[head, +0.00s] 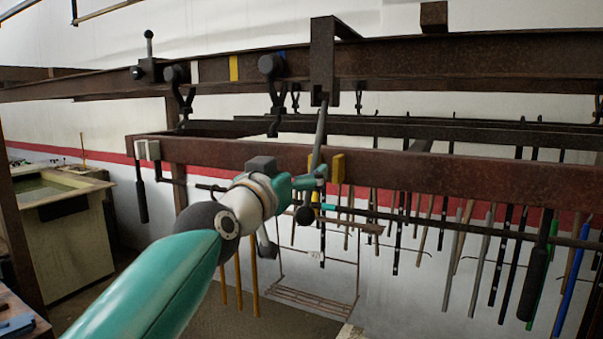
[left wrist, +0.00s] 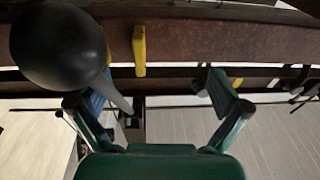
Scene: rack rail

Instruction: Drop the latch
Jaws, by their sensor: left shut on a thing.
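A grey lever (head: 321,133) hangs from a dark bracket (head: 322,55) on the upper rusty beam and slants down past the front rail. A black ball end (head: 304,215) is at its bottom. In the left wrist view the black ball (left wrist: 58,45) is large at the upper left, and the shaft (left wrist: 117,94) runs down from it towards the left finger. My left gripper (head: 308,181) is at the lever, just above the ball, and is shut on it. The exact contact is partly hidden. My right gripper is not in view.
The rusty front rail (head: 440,172) runs across, close behind my left gripper, with a yellow block (head: 338,167) on it. Several rods (head: 510,255) hang at the right. A pale tank (head: 65,235) stands on the left.

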